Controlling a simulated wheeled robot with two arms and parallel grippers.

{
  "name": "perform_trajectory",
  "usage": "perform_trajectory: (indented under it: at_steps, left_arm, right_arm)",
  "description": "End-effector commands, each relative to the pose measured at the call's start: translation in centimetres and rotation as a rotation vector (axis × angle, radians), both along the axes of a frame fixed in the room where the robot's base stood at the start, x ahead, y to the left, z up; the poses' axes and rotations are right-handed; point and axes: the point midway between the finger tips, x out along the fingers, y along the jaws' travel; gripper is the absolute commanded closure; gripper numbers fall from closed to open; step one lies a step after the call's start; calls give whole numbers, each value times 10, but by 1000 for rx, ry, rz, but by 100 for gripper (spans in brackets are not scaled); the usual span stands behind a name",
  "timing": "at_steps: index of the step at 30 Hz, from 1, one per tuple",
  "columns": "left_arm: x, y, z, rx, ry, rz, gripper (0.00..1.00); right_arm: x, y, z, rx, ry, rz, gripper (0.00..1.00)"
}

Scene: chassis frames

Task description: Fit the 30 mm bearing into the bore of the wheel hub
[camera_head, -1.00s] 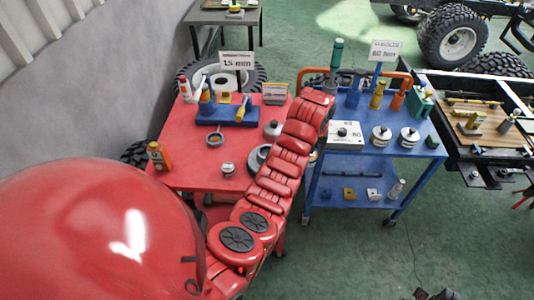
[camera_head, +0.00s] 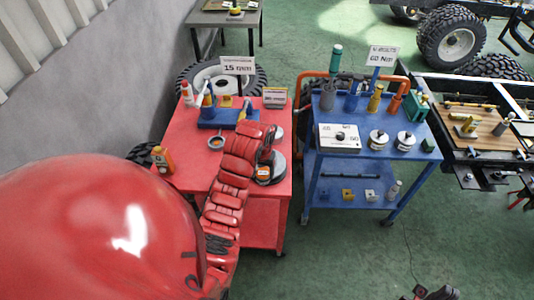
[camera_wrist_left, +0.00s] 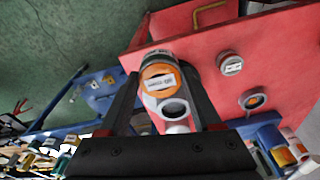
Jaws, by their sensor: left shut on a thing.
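My left gripper (camera_head: 266,158) is over the front right of the red table, pointing down. In the left wrist view its two black fingers (camera_wrist_left: 160,88) close on a small round part with an orange face and a white label, which I take for the bearing (camera_wrist_left: 158,72); in the head view its orange and white side (camera_head: 264,172) shows. The grey round wheel hub (camera_head: 275,177) lies on the table directly below and around it. Whether the bearing touches the bore cannot be told. A dark part at the bottom right edge looks like my right gripper (camera_head: 436,293); its jaws are unclear.
The red table (camera_head: 185,165) also bears a ring with an orange centre (camera_head: 216,141), a blue stand (camera_head: 212,122) and an orange bottle (camera_head: 162,160). A small labelled ring (camera_wrist_left: 232,65) shows in the wrist view. A blue cart (camera_head: 335,165) stands to the right, across a gap.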

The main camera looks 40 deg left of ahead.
Motion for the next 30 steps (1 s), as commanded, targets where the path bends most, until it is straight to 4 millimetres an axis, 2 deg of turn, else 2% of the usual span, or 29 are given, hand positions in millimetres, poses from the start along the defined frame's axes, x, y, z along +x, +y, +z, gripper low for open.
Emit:
perform_trajectory:
  at_steps: [1,7,15,20,21,23,30]
  left_arm:
    - [12,5,-6,0,-9,0,100]
    - [44,23,-13,-2,-8,3,100]
    - [80,43,-17,1,-5,-1,100]
    - [98,54,-16,2,-6,1,100]
    - [102,56,-15,1,-3,-2,100]
    - [106,58,-7,-1,-3,0,100]
    - [118,65,-10,-1,-1,1,100]
  right_arm:
    - [0,0,-16,0,0,0,100]
    - [0,0,-55,0,0,0,100]
    - [0,0,-110,0,0,0,100]
    - [0,0,-134,0,0,0,100]
    - [0,0,-136,0,0,0,100]
    - [0,0,-124,0,0,0,100]
    - [0,0,-119,0,0,0,100]
